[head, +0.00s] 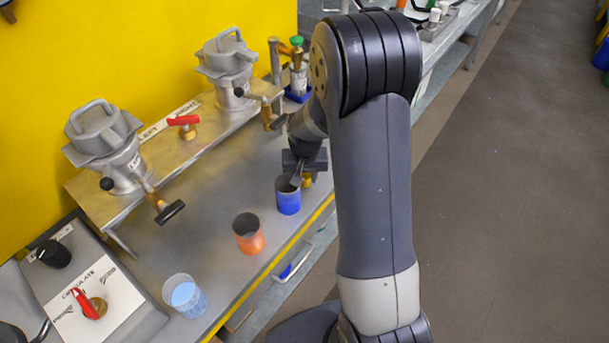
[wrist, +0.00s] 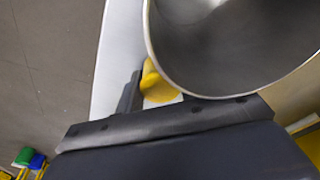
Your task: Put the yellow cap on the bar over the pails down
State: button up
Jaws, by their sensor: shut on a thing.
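My gripper (head: 306,180) is shut on a small yellow cap (head: 307,182), low at the bench's front edge. The cap also shows beside a dark finger in the wrist view (wrist: 160,91), partly hidden by the gripper and a pail rim. The blue pail (head: 288,200) stands close to the left of the gripper; a grey pail interior (wrist: 235,45) fills the upper right of the wrist view. The orange pail (head: 249,240) and light-blue pail (head: 188,302) stand farther along the bench. The long brass-coloured bar (head: 215,118) runs behind the pails.
Two grey lidded drums (head: 104,140) (head: 228,62) with black-handled valves stand on the bar, with a red-handled valve (head: 184,122) between them. A control panel (head: 98,305) is at lower left. A green-topped fitting (head: 297,60) stands behind my arm. Bare bench lies between bar and pails.

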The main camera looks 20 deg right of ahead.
aim_at(305, 179)
jog(key=o, duration=1.1)
jog(key=shift+f, duration=0.1)
jog(key=shift+r+p, duration=0.5)
jog(key=r, duration=0.4)
jog(key=s+r, duration=0.1)
jog(key=r, duration=0.7)
jog(key=shift+s+a, duration=0.2)
jog(key=shift+s, duration=0.2)
